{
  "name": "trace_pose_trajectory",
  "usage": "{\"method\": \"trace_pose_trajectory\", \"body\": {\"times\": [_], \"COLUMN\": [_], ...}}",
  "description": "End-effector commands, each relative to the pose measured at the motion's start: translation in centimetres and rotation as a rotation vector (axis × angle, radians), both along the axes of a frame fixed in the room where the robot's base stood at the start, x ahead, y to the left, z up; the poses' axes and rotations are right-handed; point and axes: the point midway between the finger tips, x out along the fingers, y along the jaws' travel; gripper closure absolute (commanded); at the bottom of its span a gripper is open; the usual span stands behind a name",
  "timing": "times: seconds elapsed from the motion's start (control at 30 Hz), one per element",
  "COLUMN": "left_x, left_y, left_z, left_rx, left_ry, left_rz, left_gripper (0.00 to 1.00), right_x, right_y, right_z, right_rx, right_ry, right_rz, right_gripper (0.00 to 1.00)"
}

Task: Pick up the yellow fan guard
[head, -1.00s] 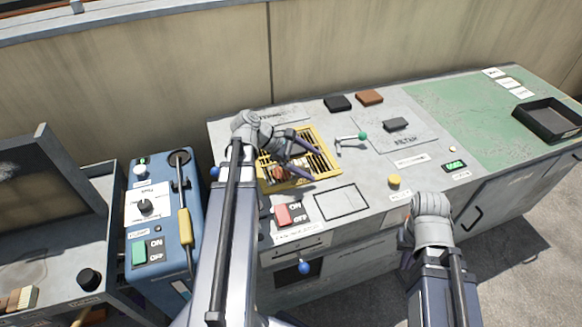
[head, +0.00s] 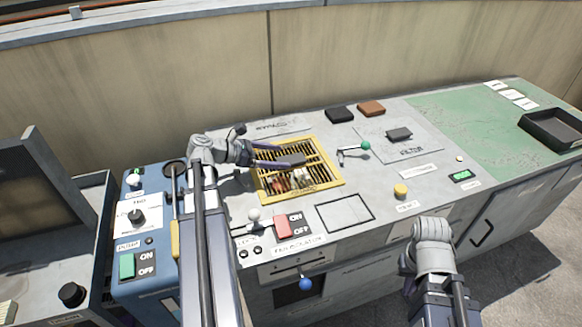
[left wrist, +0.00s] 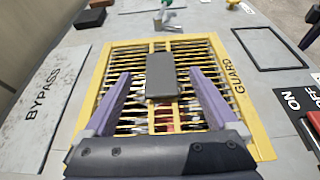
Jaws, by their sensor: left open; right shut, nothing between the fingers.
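The yellow fan guard (head: 328,159) is a square frame with bars, lying flat over an opening in the grey bench top. In the left wrist view, the guard (left wrist: 240,105) has a dark grey block-shaped handle (left wrist: 160,75) at its middle. My left gripper (head: 298,157) is open above the guard. In the left wrist view, its two purple fingers (left wrist: 160,80) stand on either side of the handle, apart from it. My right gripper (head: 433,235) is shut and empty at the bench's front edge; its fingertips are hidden.
A lever with a green knob (head: 365,146) stands right of the guard. A red switch (head: 283,226) and a white-knobbed lever (head: 254,215) are in front. A black tray (head: 553,126) sits far right. The outlined rectangle (head: 345,212) is bare.

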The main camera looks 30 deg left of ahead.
Motion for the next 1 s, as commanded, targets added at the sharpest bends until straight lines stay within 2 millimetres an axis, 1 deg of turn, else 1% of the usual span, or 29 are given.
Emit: {"method": "trace_pose_trajectory", "body": {"times": [0.17,0.37,0.5,0.73,0.77,1.0], "left_x": [0.4,2.1,3.4,3.5,3.5,3.5], "left_y": [-0.3,-1.8,-2.9,-3.0,-3.0,-3.0], "left_z": [-0.4,-1.8,-2.3,-2.2,-2.2,-2.2], "left_rx": [0.000,0.001,0.003,0.003,0.003,0.003], "left_ry": [0.001,0.001,0.000,0.000,0.000,0.000], "left_rz": [-0.001,-0.002,0.000,0.002,0.002,0.002], "left_gripper": [0.07,0.07,0.07,0.07,0.10,0.37], "right_x": [0.0,0.0,0.0,0.0,0.0,0.0], "right_y": [0.0,0.0,0.0,0.0,0.0,0.0], "right_z": [-0.4,-1.8,-2.2,-2.1,-2.1,-2.1], "right_rx": [0.000,0.000,0.000,0.000,0.000,0.000], "right_ry": [0.000,0.000,0.000,0.000,0.000,0.000], "right_rz": [0.000,0.000,0.000,0.000,0.000,0.000], "right_gripper": [1.00,1.00,1.00,1.00,1.00,1.00]}}
